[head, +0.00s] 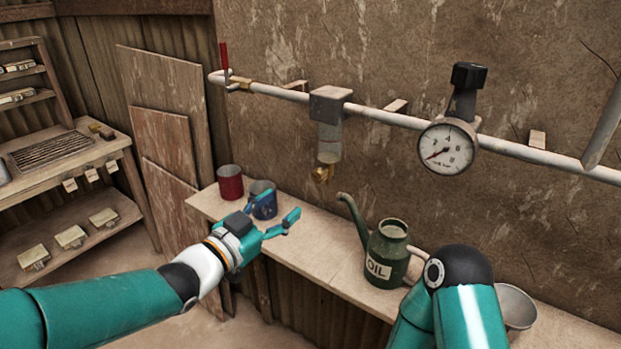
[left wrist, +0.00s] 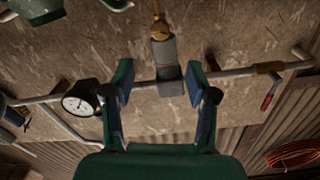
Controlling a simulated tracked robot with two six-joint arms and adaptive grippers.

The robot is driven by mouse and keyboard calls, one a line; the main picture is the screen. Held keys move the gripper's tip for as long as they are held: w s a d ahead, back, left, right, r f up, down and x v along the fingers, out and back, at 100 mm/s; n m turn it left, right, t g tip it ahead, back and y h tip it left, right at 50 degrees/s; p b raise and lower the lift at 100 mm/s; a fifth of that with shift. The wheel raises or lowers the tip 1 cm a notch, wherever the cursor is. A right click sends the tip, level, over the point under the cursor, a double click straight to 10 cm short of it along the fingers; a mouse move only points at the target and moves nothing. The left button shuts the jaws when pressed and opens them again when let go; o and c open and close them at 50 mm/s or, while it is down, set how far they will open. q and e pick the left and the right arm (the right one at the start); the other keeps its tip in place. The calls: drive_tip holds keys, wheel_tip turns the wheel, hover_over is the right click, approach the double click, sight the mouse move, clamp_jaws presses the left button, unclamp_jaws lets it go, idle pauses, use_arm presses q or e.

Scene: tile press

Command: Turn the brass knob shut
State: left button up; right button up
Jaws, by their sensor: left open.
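The brass knob (head: 321,174) sits at the bottom of a clear filter bowl (head: 329,143) hanging from a grey block on the white pipe. In the left wrist view, which is upside down, the brass knob (left wrist: 160,28) shows at the top, beyond the fingertips. My left gripper (head: 282,205) is open and empty, below and left of the knob in the head view and apart from it. In the left wrist view, my left gripper (left wrist: 159,72) has its two fingers spread, with the filter seen between them. My right gripper is out of view.
Below the pipe, a shelf (head: 310,232) holds a red can (head: 230,183), a blue can (head: 263,207) partly behind my left gripper, a green oil can (head: 386,255) and a metal bowl (head: 515,307). A pressure gauge (head: 446,147) and a red-handled valve (head: 225,62) are on the pipe.

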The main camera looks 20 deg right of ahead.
sight(316, 178)
use_arm(q)
drive_tip(key=p+x, duration=0.3)
drive_tip(key=x, duration=0.8)
drive_tip(key=shift+w+d, duration=0.25)
